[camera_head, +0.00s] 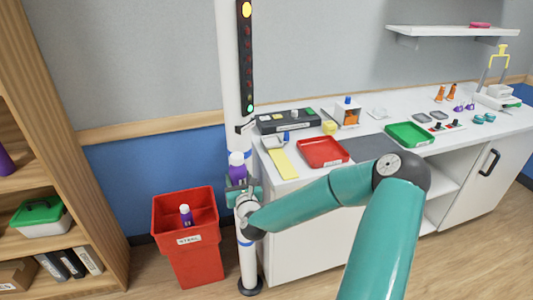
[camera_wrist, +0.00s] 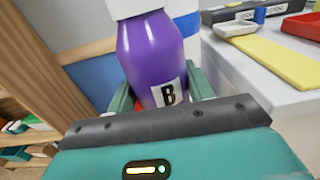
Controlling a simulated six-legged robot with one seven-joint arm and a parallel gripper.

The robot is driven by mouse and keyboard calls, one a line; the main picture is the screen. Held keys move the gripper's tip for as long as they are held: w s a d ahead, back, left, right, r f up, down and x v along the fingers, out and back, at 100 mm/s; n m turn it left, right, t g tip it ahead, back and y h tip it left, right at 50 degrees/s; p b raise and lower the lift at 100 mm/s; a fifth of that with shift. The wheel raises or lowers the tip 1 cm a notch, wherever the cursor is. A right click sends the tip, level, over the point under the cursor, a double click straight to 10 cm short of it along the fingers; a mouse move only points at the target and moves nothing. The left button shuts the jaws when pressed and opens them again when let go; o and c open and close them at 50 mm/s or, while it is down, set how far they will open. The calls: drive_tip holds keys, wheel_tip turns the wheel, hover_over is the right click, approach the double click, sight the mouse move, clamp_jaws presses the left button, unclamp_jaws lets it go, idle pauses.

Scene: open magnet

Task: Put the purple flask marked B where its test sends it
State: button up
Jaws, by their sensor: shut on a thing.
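The purple flask marked B (camera_wrist: 150,50) has a white top and a white label with a black B. My gripper (camera_head: 240,192) is shut on its lower body and holds it roughly upright. The flask also shows in the head view (camera_head: 237,168), in front of a white pole (camera_head: 229,60). A dark strip of lamps (camera_head: 247,60) on the pole shows a bright yellow lamp at the top and a bright green one near the bottom.
The white counter (camera_head: 285,192) to the right bears a red tray (camera_head: 323,163), a yellow strip (camera_head: 283,163), a dark box (camera_head: 287,127) and a green tray (camera_head: 409,143). A wooden shelf (camera_head: 75,130) stands at the left. Floor shows between shelf and bin.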

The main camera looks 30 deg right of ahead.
drive_tip(key=a+f+n+y, duration=0.1)
drive_tip(key=a+f+y, duration=0.1)
drive_tip(key=a+f, duration=0.3)
drive_tip(key=a+f+n+y, duration=0.2)
drive_tip(key=a+f, duration=0.3)
drive_tip(key=a, duration=0.8)
drive_tip(key=shift+s+a+n+t+y, duration=0.2)
drive_tip(key=shift+n+t+y, duration=0.15)
drive_tip(key=shift+y, duration=0.25)
drive_tip(key=shift+a, duration=0.1)
